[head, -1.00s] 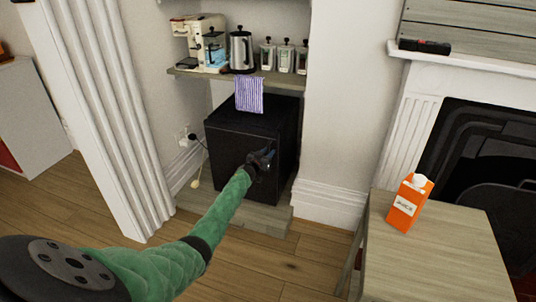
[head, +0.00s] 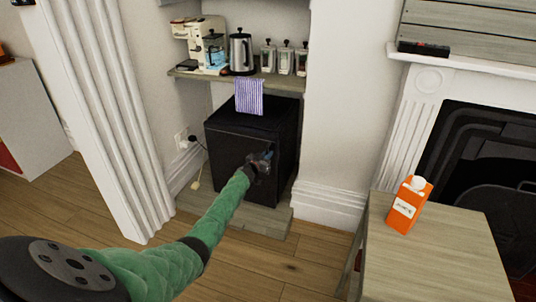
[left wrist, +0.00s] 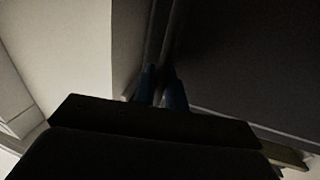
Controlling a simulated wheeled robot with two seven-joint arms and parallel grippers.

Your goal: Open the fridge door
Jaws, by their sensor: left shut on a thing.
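The black fridge (head: 232,150) stands low in the alcove under a shelf. Its front faces me, and its door looks shut or nearly so; I cannot tell if there is a small gap. My left gripper (head: 262,160) reaches to the right side of the door front, and it is shut on what looks like the door handle. In the left wrist view the blue fingers (left wrist: 162,88) close at a dark upright bar beside the dark door panel (left wrist: 240,60). The handle is mostly hidden by the gripper. My right gripper is out of view.
A white column (head: 118,130) stands left. A table (head: 440,245) with an orange juice carton (head: 409,205) stands right. Floor before the fridge is clear.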

